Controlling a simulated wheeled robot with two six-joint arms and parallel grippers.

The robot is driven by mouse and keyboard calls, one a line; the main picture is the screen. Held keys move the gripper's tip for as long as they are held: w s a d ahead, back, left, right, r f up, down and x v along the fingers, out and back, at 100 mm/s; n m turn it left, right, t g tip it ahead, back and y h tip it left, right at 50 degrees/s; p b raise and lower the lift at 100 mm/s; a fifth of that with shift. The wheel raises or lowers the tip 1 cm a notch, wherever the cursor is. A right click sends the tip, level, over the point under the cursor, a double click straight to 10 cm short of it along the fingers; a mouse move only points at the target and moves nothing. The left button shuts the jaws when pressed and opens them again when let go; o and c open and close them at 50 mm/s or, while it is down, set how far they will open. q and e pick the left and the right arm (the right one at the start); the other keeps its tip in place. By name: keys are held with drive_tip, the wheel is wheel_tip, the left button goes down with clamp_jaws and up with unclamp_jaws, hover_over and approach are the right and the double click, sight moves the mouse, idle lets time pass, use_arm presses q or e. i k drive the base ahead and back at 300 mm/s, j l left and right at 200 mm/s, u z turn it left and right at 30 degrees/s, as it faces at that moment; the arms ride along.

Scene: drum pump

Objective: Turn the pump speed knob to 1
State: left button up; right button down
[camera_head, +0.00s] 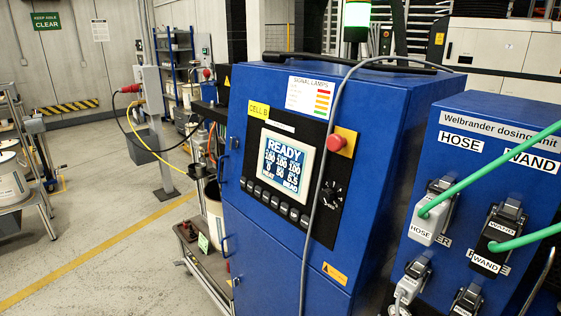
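A black round knob (331,193) with white markings around it sits on the right side of the black control panel (325,232), on the front of a blue cabinet (375,130). Its pointer position is too small to read. A lit screen (285,166) left of the knob shows READY and several numbers. A red mushroom button (337,143) on a yellow plate is above the knob. A grey cable hangs down in front of the panel, just left of the knob. Neither of my grippers is in view.
A blue dosing unit (480,110) with HOSE and WAND connectors (432,215) and green cables stands close at the right. A lit green signal lamp (356,15) is behind the cabinet top. Open floor (100,225) lies at the left.

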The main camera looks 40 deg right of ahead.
sight(327, 195)
drive_tip(key=z, duration=1.4)
